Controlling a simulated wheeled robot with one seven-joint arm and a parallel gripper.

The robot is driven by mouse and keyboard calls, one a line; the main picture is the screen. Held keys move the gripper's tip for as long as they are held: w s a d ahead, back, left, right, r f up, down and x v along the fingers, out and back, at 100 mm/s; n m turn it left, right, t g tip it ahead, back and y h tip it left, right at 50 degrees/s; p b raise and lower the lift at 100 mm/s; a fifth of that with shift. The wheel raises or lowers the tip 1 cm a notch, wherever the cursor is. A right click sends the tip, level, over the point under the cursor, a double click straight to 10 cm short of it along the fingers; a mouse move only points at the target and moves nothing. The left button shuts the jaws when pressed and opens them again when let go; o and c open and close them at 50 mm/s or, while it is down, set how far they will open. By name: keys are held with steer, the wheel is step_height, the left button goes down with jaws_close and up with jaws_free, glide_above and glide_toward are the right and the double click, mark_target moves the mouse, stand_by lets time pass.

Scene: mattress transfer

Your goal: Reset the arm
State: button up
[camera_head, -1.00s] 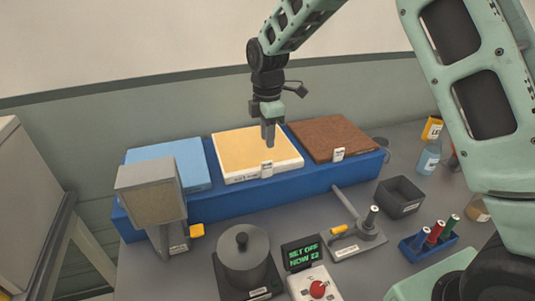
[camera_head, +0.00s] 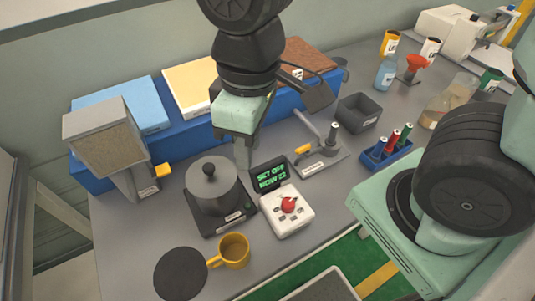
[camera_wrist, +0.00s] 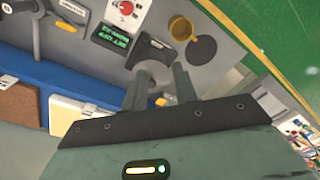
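My gripper (camera_head: 243,155) hangs fingers down above the workbench, near the back of the display box and in front of the blue stand. In the wrist view its two fingers (camera_wrist: 156,80) stand apart with nothing between them; the grey pot shows beyond. My arm comes down from the top of the head view and hides part of the stand and the brown pad.
The blue stand (camera_head: 195,135) bears a blue pad (camera_head: 120,103), a cream pad (camera_head: 188,85) and a brown pad (camera_head: 308,57). A lidded pot (camera_head: 211,187), control box (camera_head: 287,210), yellow mug (camera_head: 234,250), grey bin (camera_head: 358,112) and marker rack (camera_head: 386,152) stand on the bench.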

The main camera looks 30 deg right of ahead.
steer(key=s, duration=0.1)
steer(key=s+d, duration=0.1)
steer(key=s+f+m, duration=0.1)
steer(key=shift+s+d, duration=0.15)
steer(key=shift+s, duration=0.05)
step_height(320, 180, down, 2)
steer(key=b, duration=0.2)
steer(key=shift+f+b, duration=0.2)
steer(key=shift+b, duration=0.1)
stand_by(0.5)
